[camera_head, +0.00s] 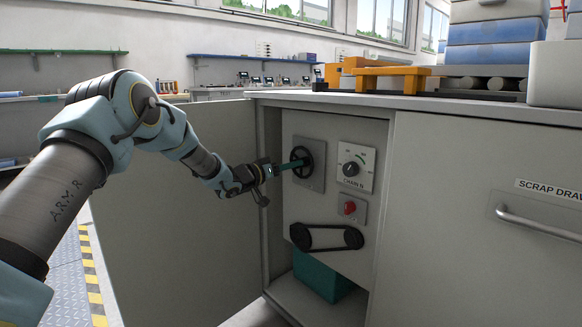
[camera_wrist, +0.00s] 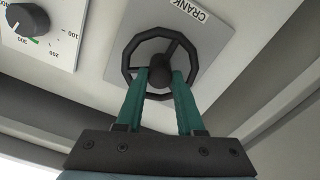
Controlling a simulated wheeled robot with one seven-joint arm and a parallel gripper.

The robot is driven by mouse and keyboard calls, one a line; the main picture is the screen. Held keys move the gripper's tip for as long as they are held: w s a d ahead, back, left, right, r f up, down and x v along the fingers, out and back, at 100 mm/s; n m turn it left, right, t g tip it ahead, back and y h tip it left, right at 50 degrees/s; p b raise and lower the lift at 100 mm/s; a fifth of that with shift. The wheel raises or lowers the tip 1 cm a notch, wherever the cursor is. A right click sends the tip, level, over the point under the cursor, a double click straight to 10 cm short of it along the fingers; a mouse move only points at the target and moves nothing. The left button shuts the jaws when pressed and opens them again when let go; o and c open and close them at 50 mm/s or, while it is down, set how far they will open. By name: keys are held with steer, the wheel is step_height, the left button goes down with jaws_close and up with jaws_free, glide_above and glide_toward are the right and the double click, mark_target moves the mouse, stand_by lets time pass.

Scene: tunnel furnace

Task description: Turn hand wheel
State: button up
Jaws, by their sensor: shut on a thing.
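The hand wheel (camera_head: 304,160) is a black spoked wheel on a grey plate inside the open cabinet. In the wrist view the hand wheel (camera_wrist: 187,48) shows with its hub at the centre and the word CRANK on its plate. My gripper (camera_head: 301,163) reaches it from the left. In the wrist view the green fingers of my gripper (camera_wrist: 161,80) pass over the near rim and are shut on the hand wheel around its hub. The fingertips partly hide the hub and the near rim.
Right of the wheel are a dial (camera_head: 351,168) and a red button (camera_head: 349,208). A black belt drive (camera_head: 326,237) sits below, over a green box (camera_head: 322,275). The open cabinet door (camera_head: 180,220) stands on the left, behind my arm. The cabinet's side walls border the opening.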

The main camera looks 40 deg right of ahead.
jaws_close()
steer(key=shift+m, duration=0.4)
steer(key=shift+m+b, duration=4.35)
steer(key=shift+m, duration=5.65)
